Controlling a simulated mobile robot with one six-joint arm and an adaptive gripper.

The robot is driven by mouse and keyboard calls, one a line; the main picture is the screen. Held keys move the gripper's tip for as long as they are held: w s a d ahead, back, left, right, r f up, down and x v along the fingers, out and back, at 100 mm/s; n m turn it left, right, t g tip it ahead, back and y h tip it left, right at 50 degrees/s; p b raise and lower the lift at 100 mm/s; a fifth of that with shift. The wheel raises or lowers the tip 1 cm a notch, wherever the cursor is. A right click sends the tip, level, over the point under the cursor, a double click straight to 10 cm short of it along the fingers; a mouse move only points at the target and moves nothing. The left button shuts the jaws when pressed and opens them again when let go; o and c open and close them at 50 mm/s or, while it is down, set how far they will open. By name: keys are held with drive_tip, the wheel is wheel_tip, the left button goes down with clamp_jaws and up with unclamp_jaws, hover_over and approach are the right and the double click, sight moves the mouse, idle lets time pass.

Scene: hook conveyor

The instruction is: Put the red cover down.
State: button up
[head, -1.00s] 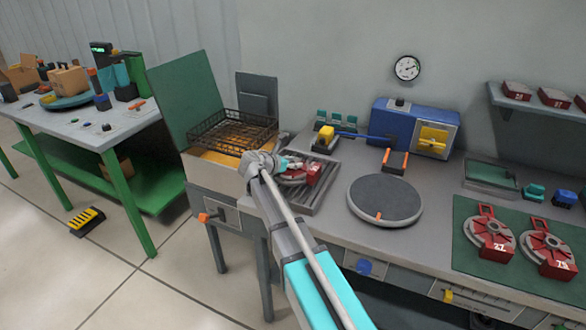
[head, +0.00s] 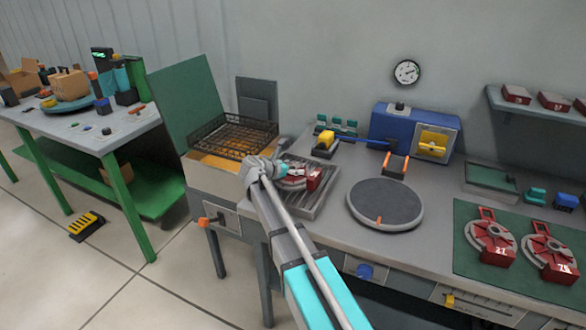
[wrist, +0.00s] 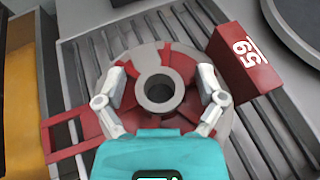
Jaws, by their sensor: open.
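The head view also shows the cover (head: 312,180) on the rack, partly behind my arm. My gripper (wrist: 161,78) is open above the cover, one finger on each side of its raised centre ring, with gaps between fingers and ring. Whether the fingertips touch the disc is unclear. In the head view the fingers are mostly hidden by my wrist.
A wire basket (head: 234,133) stands over the open-lidded bin left of the rack. A round grey turntable (head: 386,203) is at right. Two more red covers (head: 492,238) lie on a green mat. A blue machine (head: 400,125) stands behind.

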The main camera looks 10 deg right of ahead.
drive_tip(key=shift+r, duration=0.1)
drive_tip(key=shift+s+a+r+p, duration=0.2)
drive_tip(key=shift+a+p, duration=0.1)
drive_tip(key=p+v, duration=0.4)
drive_tip(key=v, duration=0.7)
idle(0.5)
